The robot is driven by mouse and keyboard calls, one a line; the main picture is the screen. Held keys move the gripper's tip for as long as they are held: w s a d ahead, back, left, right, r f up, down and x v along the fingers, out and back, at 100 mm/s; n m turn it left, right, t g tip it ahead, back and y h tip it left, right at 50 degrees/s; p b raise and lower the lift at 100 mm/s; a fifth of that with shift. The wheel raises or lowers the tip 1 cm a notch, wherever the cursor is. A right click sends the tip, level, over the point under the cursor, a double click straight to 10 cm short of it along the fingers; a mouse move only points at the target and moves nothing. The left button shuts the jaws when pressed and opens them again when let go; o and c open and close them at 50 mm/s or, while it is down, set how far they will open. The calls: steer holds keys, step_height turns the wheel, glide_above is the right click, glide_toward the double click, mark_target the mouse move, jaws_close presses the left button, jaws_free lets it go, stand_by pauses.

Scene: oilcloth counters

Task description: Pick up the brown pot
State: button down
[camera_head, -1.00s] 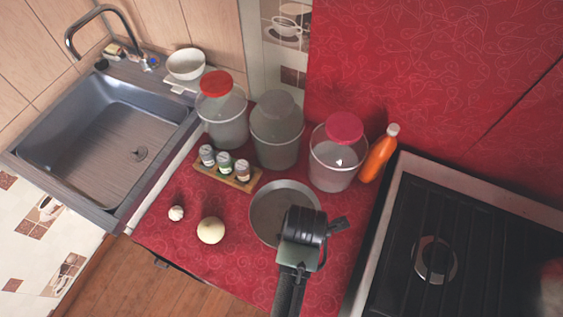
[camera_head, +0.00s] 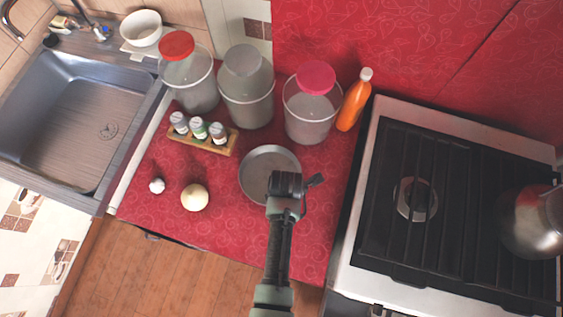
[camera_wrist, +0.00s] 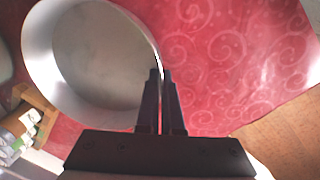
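The pot (camera_head: 256,178) looks metallic grey rather than brown. It is round and open, at the middle of the red counter, and looks empty. My gripper (camera_head: 287,184) is over its right side in the head view and hides part of it. In the wrist view, the pot (camera_wrist: 95,62) fills the upper left. The two fingers of my gripper (camera_wrist: 160,75) are close together there, with the thin pot wall between them. I cannot tell whether the pot's base touches the counter.
Three lidded containers (camera_head: 247,100) and an orange bottle (camera_head: 354,105) stand behind the pot. A wooden rack (camera_head: 203,139) of small jars, a round pale item (camera_head: 194,198) and garlic (camera_head: 157,186) are left. The stove (camera_head: 450,210) is right, with a kettle (camera_head: 535,225).

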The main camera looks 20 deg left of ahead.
steer(key=shift+w, duration=0.1)
steer(key=shift+f, duration=0.2)
steer(key=c, duration=1.1)
jaws_free()
steer(key=shift+r, duration=0.2)
